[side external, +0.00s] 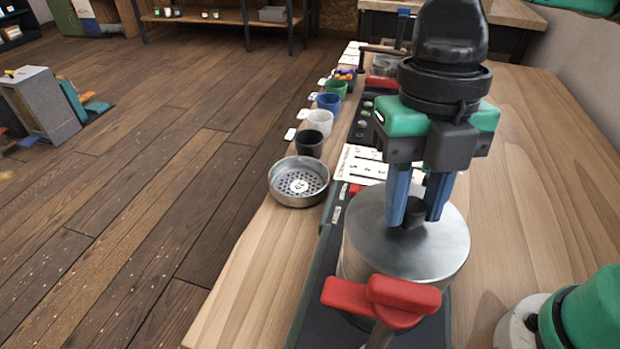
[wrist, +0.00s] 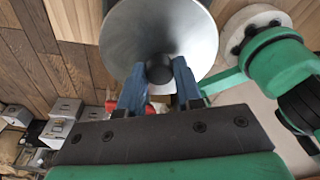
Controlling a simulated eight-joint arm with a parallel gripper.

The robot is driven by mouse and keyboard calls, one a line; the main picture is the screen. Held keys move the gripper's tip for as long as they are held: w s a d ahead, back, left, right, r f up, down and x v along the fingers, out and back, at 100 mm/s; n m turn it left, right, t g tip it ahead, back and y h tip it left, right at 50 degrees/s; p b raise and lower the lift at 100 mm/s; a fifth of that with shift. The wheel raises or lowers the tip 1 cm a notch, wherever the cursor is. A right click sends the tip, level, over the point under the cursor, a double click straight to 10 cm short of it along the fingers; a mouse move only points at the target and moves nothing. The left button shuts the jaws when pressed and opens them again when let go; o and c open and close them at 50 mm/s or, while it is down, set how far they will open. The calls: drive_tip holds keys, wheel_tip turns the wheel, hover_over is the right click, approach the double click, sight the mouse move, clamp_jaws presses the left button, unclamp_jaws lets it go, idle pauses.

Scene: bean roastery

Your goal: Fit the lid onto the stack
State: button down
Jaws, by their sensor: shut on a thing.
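The lid (side external: 425,255) is a round silver metal disc with a black knob (side external: 413,212) at its centre. My gripper (side external: 416,218), with blue fingers, is shut on the knob from above. The lid is over the silver cylindrical stack (side external: 352,264), whose side shows just below the lid's left edge. I cannot tell whether the lid rests on it or is slightly above it. In the wrist view, the lid (wrist: 130,40) fills the top middle, and the knob (wrist: 160,70) is between my fingertips (wrist: 159,82). The lid hides the stack's top.
Red handles (side external: 380,297) stand close in front of the stack. A perforated round metal tray (side external: 298,183) lies left of it. A row of small cups, including a black one (side external: 309,144) and a blue one (side external: 328,103), runs along the table's left edge. The wooden table (side external: 545,150) is clear on the right.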

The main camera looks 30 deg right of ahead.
drive_tip(key=c, duration=0.9)
unclamp_jaws()
drive_tip(key=shift+o, duration=0.2)
wheel_tip(320, 180, up, 11)
drive_tip(key=w, duration=0.1)
drive_tip(key=shift+w+d, duration=0.25)
drive_tip(key=shift+d, duration=0.1)
drive_tip(key=shift+f, duration=0.1)
drive_tip(key=w+d+f+m+t, duration=0.3)
drive_tip(key=d+f+m, duration=0.4)
drive_tip(key=m, duration=0.8)
drive_tip(key=w+d+f+m+t, duration=0.4)
drive_tip(key=d+f+m, duration=0.3)
drive_tip(key=m, duration=0.9)
wheel_tip(320, 180, down, 2)
drive_tip(key=shift+f+t+h, duration=0.15)
drive_tip(key=shift+t+h, duration=0.25)
drive_tip(key=shift+t, duration=0.5)
